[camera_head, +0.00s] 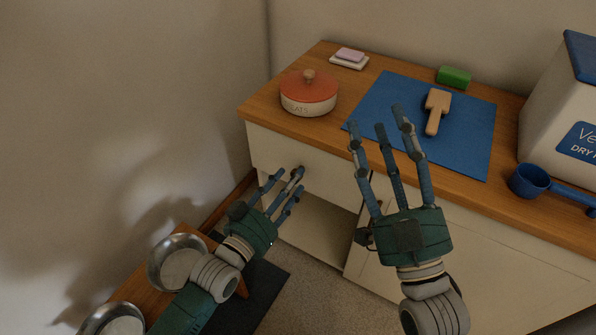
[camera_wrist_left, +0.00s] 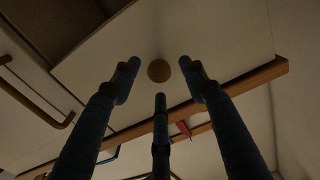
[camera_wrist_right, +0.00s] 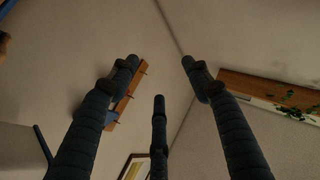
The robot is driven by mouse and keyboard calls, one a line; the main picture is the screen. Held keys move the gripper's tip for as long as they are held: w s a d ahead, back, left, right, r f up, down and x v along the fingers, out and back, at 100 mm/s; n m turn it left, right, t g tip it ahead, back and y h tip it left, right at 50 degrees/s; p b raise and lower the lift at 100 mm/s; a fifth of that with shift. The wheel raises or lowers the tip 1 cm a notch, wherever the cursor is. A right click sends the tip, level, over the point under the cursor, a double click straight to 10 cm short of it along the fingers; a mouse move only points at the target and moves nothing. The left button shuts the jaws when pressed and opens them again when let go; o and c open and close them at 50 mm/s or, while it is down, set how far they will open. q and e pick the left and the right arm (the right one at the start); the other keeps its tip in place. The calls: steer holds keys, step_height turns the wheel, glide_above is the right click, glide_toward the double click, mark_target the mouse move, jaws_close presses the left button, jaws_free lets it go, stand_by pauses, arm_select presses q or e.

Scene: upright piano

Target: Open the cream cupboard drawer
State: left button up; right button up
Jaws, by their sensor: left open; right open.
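The cream cupboard (camera_head: 470,255) stands under a wooden worktop (camera_head: 262,112). Its drawer front (camera_head: 290,150) is at the upper left, above an open dark compartment (camera_head: 318,228), and looks shut. In the left wrist view the drawer front (camera_wrist_left: 215,45) carries a round wooden knob (camera_wrist_left: 159,70). My left gripper (camera_head: 292,177) is open and empty, its fingers pointing at the drawer front, with the knob ahead between the fingertips; I see no contact. In the head view the fingers hide the knob. My right gripper (camera_head: 378,120) is open and empty, raised in front of the worktop.
On the worktop are a red-lidded pot (camera_head: 309,95), a blue mat (camera_head: 465,130) with a wooden brush (camera_head: 437,110), a green block (camera_head: 454,77), a blue scoop (camera_head: 530,180) and a white bin (camera_head: 560,105). Metal bowls (camera_head: 177,262) stand low at the left, near my left forearm.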

arm_select(q)
steer(key=shift+w+d, duration=0.25)
steer(key=shift+w, duration=0.15)
arm_select(e)
steer(key=shift+w+d+r+t, duration=0.15)
steer(key=shift+r+t, duration=0.25)
steer(key=shift+r, duration=0.2)
arm_select(q)
jaws_close()
steer(key=shift+r, duration=0.1)
arm_select(e)
steer(key=shift+f, duration=0.1)
